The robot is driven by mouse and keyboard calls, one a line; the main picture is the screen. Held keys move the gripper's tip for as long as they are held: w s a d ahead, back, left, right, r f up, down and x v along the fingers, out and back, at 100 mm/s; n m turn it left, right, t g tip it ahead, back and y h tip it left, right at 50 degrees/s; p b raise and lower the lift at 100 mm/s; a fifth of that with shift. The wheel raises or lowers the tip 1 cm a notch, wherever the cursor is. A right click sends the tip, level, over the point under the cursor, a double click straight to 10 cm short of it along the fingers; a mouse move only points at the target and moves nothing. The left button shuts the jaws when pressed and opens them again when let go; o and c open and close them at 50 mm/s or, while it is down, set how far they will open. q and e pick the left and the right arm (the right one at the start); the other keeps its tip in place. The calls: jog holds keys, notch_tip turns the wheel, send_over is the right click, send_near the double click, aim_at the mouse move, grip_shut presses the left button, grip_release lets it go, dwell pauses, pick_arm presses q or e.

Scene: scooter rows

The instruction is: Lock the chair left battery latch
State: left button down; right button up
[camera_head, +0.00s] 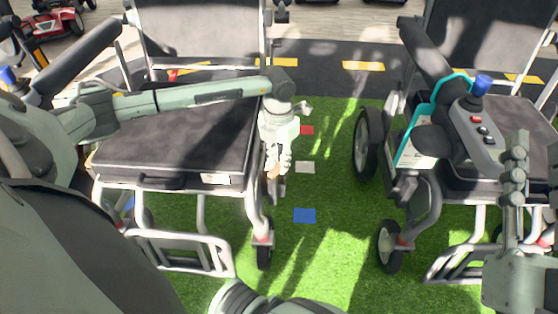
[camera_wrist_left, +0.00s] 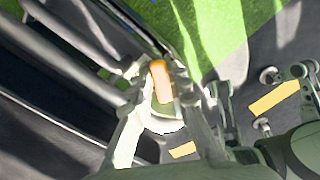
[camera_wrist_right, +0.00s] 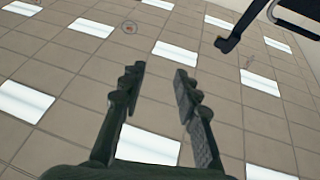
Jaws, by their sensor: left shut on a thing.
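A wheelchair with a dark seat (camera_head: 180,140) and grey tube frame stands at the left in the head view. My left arm reaches across it, and my left gripper (camera_head: 276,166) points down beside the seat's right side. In the left wrist view the left gripper (camera_wrist_left: 163,78) is shut on a small tan latch-like piece with an orange end (camera_wrist_left: 159,75). How the latch is set and the battery behind it are hidden by the fingers. My right gripper (camera_head: 515,170) is raised at the right edge; in the right wrist view it (camera_wrist_right: 160,75) is open and empty.
A second wheelchair (camera_head: 455,130) with a joystick armrest and a teal-edged white panel stands at the right. Green turf with red, white and blue (camera_head: 305,215) patches lies between the chairs. A dark strip with yellow dashes (camera_head: 363,66) runs behind.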

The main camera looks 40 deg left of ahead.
pick_arm(q)
jog(key=shift+a+n, duration=0.1)
jog(key=shift+n, duration=0.2)
jog(key=shift+r+n+p, duration=0.1)
jog(key=shift+n+p, duration=0.2)
jog(key=n, duration=0.1)
jog(key=n+p, duration=0.1)
jog(key=shift+a+n, duration=0.4)
jog(key=n, duration=0.1)
jog(key=n+p, duration=0.1)
jog(key=shift+s+a+n, duration=0.1)
jog(key=shift+a+n, duration=0.2)
jog(key=shift+n+p, duration=0.35)
jog(key=shift+n, duration=0.05)
pick_arm(e)
jog(key=w+d+f+g+h, duration=0.1)
jog(key=d+f+g+h, duration=0.1)
jog(key=f, duration=0.5)
jog(key=w+d+f+g+h, duration=0.1)
jog(key=d+f+g+h, duration=0.1)
jog(key=f+g, duration=0.3)
jog(key=shift+d+f, duration=0.4)
jog(key=shift+f, duration=0.6)
pick_arm(q)
jog(key=c, duration=1.4)
grip_release()
jog(key=shift+s, duration=0.1)
jog(key=shift+c, duration=0.2)
